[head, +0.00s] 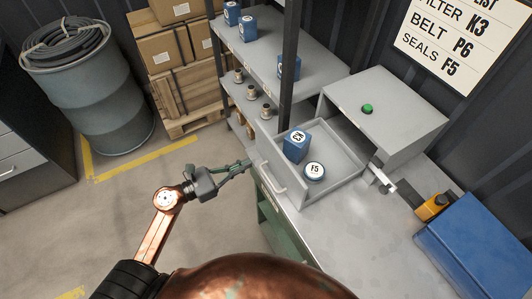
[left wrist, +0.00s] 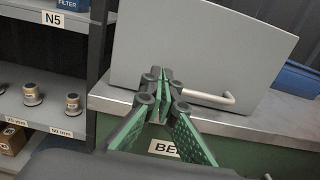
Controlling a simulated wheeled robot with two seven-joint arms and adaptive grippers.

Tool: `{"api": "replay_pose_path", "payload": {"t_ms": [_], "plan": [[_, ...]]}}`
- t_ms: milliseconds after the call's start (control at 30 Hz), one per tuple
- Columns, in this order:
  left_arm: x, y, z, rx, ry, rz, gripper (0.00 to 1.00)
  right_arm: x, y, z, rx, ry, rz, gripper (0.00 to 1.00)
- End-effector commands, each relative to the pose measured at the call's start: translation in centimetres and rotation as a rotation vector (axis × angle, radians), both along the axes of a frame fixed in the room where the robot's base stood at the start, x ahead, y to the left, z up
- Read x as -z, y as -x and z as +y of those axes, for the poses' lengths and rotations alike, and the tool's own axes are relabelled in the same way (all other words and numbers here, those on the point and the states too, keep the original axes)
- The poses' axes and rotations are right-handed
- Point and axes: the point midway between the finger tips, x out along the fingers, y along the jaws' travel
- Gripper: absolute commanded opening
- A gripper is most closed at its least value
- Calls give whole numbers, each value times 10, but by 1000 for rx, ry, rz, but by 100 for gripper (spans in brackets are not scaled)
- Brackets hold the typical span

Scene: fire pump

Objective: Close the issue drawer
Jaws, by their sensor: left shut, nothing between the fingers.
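The grey issue drawer (head: 343,187) stands open, pulled out toward the lower left from a grey cabinet (head: 385,105) on the bench. It holds a blue box marked K3 (head: 296,146) and a round blue-and-white tin marked F5 (head: 314,171). Its bar handle (head: 271,180) is on the front panel; the handle also shows in the left wrist view (left wrist: 209,98). My left gripper (head: 248,163) is shut and empty, its tips just left of the handle, in front of the drawer front (left wrist: 200,45). I cannot tell whether they touch it. My right gripper is not in view.
A shelf rack (head: 262,60) with blue boxes and metal fittings stands behind the drawer; its dark post (head: 289,65) rises close by. A blue case (head: 470,245) and a yellow-black device (head: 431,207) lie on the bench at right.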

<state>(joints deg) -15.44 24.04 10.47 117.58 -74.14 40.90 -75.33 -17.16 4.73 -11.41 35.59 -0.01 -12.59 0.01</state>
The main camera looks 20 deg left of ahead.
Motion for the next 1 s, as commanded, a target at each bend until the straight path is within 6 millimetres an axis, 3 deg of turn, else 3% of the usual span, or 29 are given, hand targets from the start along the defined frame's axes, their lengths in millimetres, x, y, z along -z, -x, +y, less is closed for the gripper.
{"api": "replay_pose_path", "payload": {"t_ms": [600,800,1000], "plan": [[-2,-88,-69,0,7,-1,0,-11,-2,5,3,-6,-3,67],[-1,-104,-81,-1,6,1,0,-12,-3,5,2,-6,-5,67],[0,-107,-83,-2,5,2,0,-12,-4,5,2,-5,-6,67]]}}
